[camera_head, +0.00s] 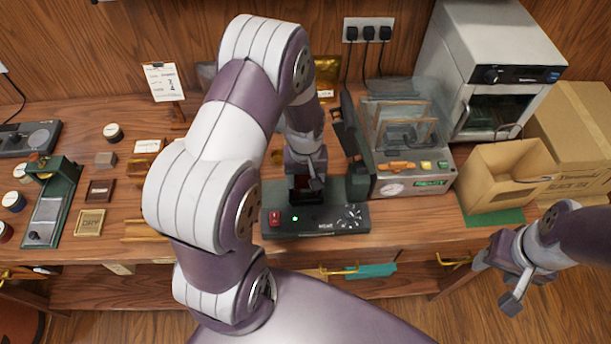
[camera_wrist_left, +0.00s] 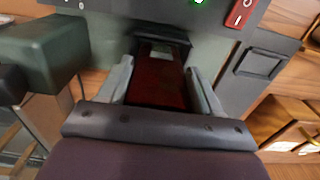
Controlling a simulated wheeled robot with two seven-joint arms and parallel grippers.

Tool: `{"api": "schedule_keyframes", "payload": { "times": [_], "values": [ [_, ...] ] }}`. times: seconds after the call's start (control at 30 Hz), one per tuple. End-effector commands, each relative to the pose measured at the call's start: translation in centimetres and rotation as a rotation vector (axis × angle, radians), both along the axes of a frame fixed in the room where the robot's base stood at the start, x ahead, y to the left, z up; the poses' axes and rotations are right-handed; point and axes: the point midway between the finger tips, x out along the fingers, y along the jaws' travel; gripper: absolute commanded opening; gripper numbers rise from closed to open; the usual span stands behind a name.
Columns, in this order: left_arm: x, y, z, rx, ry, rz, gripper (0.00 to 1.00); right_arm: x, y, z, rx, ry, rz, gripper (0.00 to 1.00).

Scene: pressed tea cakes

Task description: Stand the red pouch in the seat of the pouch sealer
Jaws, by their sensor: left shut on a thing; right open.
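The red pouch (camera_wrist_left: 157,80) shows dark red between the two fingers of my left gripper (camera_wrist_left: 160,90) in the left wrist view, and the gripper is shut on it. In the head view my left gripper (camera_head: 306,180) points down over the pouch sealer (camera_head: 325,221), a dark green machine with a red switch and a green light. The pouch's far end is at a dark slot-like frame (camera_wrist_left: 161,45) on the sealer; whether it rests in the seat I cannot tell. My right gripper (camera_head: 512,280) is open and empty, in front of the table at the right.
An open cardboard box (camera_head: 500,178) is further right. A dark green press (camera_head: 52,205), tins and small blocks lie at the left. A sign (camera_head: 163,82) stands behind.

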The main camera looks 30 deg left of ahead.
Motion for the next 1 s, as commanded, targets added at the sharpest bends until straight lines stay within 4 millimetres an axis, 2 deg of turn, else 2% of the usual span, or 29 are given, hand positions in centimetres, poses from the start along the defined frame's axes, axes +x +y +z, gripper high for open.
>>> {"api": "schedule_keyframes", "payload": {
  "times": [0.3,0.33,0.4,0.43,0.67,0.77,1.0],
  "values": [
    [0.0,0.0,-0.3,0.000,0.000,0.000,0.21,0.0,0.0,0.0,0.000,0.000,0.000,0.51],
    [0.0,0.0,-0.3,0.000,0.000,0.000,0.67,0.0,0.0,0.0,0.000,0.000,0.000,0.51],
    [0.0,0.0,-0.3,0.000,0.000,0.000,0.90,0.0,0.0,0.0,0.000,0.000,0.000,0.51],
    [0.0,0.0,-0.3,0.000,0.000,0.000,0.94,0.0,0.0,0.0,0.000,0.000,0.000,0.51],
    [0.0,0.0,-0.3,0.000,0.000,0.000,0.94,0.0,0.0,0.0,0.000,0.000,0.000,0.51],
    [0.0,0.0,0.4,0.000,-0.001,0.000,0.94,0.0,0.0,-0.2,0.000,0.000,0.000,0.51],
    [0.0,0.0,5.1,0.000,-0.004,0.000,0.94,0.0,0.0,-1.1,0.000,0.000,0.000,0.51]
  ]
}}
